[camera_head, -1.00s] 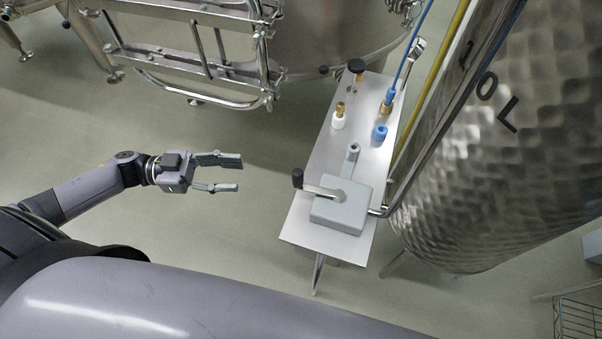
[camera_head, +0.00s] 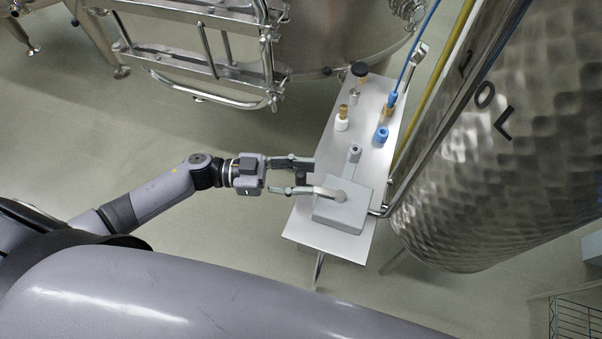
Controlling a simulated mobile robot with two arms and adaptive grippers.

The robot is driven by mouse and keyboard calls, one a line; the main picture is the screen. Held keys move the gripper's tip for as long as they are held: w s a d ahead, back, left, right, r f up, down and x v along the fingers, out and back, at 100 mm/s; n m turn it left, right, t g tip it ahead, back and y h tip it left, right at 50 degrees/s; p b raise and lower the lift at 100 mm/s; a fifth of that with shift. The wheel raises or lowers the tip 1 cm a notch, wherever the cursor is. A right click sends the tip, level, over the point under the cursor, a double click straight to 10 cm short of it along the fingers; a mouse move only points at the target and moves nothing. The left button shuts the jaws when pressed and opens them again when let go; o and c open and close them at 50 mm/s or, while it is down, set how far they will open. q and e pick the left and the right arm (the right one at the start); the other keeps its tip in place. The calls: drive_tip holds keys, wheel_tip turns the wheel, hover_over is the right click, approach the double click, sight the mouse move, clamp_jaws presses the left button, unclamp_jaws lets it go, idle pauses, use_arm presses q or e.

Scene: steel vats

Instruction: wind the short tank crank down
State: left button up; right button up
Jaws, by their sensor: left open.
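The short crank (camera_head: 328,193) is a light metal arm on top of a grey box (camera_head: 338,213), pointing left. Its dark knob (camera_head: 301,178) stands at the arm's left end. My left gripper (camera_head: 312,177) is open, with one finger above the knob and one below it in the picture. I cannot tell whether either finger touches the knob. The lower finger partly hides the crank's outer end. My right gripper is out of view.
The box sits on a steel panel (camera_head: 305,228) with a grey post, a black knob (camera_head: 359,70) and white and blue fittings (camera_head: 381,135). A dimpled steel tank (camera_head: 490,190) stands close on the right. Another vat (camera_head: 340,35) is behind. Open floor lies left.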

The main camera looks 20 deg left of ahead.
use_arm(q)
drive_tip(key=shift+c, duration=0.2)
clamp_jaws()
idle(0.6)
